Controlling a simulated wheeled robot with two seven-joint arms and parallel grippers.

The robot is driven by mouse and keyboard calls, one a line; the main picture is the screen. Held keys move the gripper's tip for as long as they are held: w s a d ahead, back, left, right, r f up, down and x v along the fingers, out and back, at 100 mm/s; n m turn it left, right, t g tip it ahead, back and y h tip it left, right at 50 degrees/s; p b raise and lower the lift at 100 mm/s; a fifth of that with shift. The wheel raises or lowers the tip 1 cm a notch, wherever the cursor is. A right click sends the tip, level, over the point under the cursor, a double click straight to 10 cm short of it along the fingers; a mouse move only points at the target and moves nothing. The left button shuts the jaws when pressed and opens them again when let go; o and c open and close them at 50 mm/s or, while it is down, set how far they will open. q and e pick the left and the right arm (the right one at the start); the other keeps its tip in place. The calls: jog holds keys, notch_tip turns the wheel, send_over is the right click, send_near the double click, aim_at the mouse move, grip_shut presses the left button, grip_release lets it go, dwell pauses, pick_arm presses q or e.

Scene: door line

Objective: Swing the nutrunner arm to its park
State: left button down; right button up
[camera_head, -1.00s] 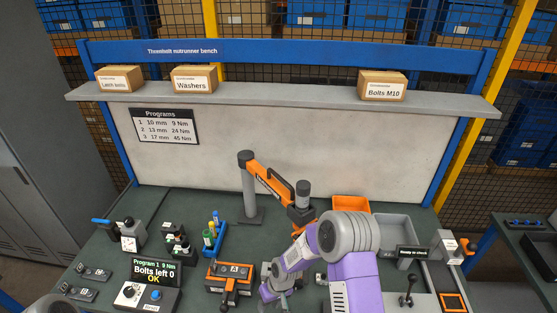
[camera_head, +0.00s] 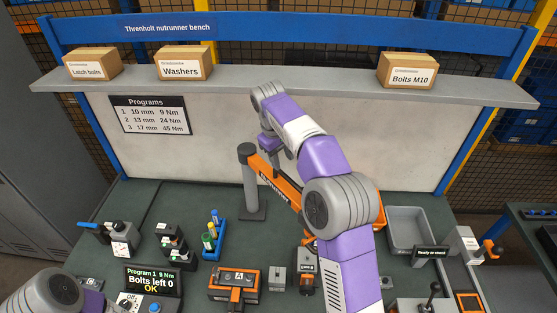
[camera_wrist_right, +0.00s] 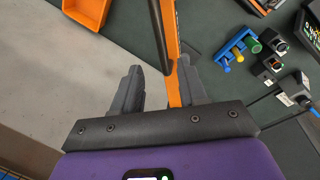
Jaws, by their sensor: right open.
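The nutrunner arm's orange beam (camera_head: 278,184) reaches from a grey post (camera_head: 249,182) toward the right; its far end is hidden behind my right arm. My right gripper (camera_head: 274,158) is above the beam near the post, small and partly hidden in the head view. In the right wrist view, my right gripper (camera_wrist_right: 157,82) is open. The orange beam (camera_wrist_right: 181,88) shows between its fingers, nearer the right one; whether they touch it I cannot tell. My left gripper is out of view; only part of my left arm shows at the lower left.
A fixture marked A (camera_head: 236,280), a blue holder with markers (camera_head: 214,243) and a display (camera_head: 153,279) reading "Bolts left 0 OK" stand on the bench. A grey tray (camera_head: 410,229) is at right. Boxes line the shelf (camera_head: 300,88) above.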

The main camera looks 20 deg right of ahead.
aim_at(288, 178)
jog(key=s+f, duration=0.2)
jog(key=shift+d+f+b, duration=0.3)
jog(key=f, duration=0.2)
jog(key=w+f, duration=0.1)
jog(key=shift+d+f, duration=0.25)
jog(key=shift+d, duration=0.05)
jog(key=shift+s+f, duration=0.15)
jog(key=shift+f, duration=0.05)
jog(key=shift+c, duration=0.5)
grip_shut()
